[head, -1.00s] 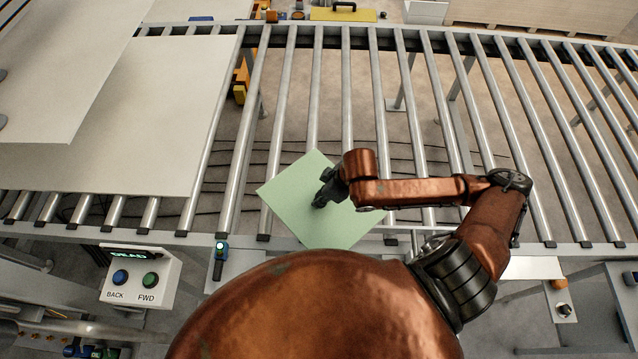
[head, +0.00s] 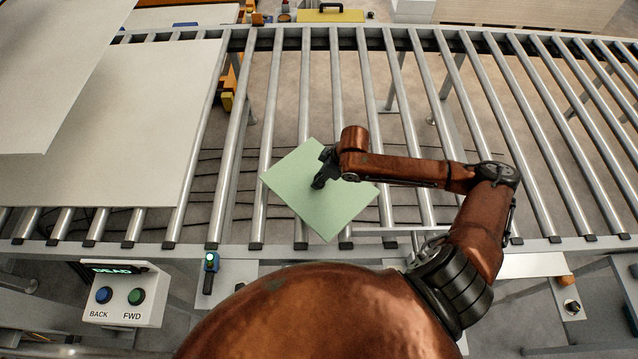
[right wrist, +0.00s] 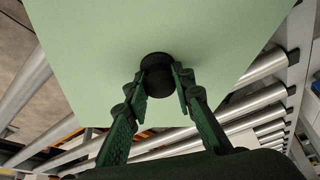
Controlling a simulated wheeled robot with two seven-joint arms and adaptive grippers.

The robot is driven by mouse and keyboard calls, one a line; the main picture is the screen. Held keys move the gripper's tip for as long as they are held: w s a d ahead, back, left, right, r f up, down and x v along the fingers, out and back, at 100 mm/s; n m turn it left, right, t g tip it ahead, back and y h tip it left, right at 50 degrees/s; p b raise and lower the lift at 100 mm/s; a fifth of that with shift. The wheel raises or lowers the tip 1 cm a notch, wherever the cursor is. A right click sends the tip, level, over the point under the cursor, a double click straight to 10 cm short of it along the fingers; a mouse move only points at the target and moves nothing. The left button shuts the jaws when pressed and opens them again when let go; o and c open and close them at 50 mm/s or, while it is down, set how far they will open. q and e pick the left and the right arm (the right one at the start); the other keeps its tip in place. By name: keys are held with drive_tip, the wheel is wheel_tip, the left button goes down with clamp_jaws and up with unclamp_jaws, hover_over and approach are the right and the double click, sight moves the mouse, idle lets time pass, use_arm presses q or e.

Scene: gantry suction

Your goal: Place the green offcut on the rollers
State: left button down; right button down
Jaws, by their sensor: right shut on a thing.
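The green offcut (head: 318,205) is a flat pale green square over the middle of the roller conveyor (head: 425,120), turned at an angle to the rollers. My right gripper (head: 319,184) is over its upper middle. In the right wrist view the gripper (right wrist: 160,85) is shut on a round black knob (right wrist: 157,76) on the offcut's face. The rollers show beyond the offcut's edges in that view. I cannot tell whether the offcut touches the rollers or hangs just above them. My left gripper is not in view.
Large pale boards (head: 120,120) cover the rollers at the left. A control box (head: 122,296) with BACK and FWD buttons stands at the front left, beside a small sensor with a green light (head: 211,268). The rollers to the right are bare.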

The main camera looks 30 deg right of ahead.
drive_tip(key=shift+w+d+f, duration=0.15)
drive_tip(key=shift+w+f, duration=0.05)
drive_tip(key=shift+f, duration=0.8)
drive_tip(key=shift+w+d+f, duration=0.1)
drive_tip(key=shift+w+f, duration=0.05)
drive_tip(key=shift+f, duration=0.8)
drive_tip(key=c, duration=1.7)
unclamp_jaws()
drive_tip(key=shift+f, duration=0.1)
drive_tip(key=shift+o, duration=0.2)
drive_tip(key=p+v, duration=0.1)
drive_tip(key=v, duration=1.1)
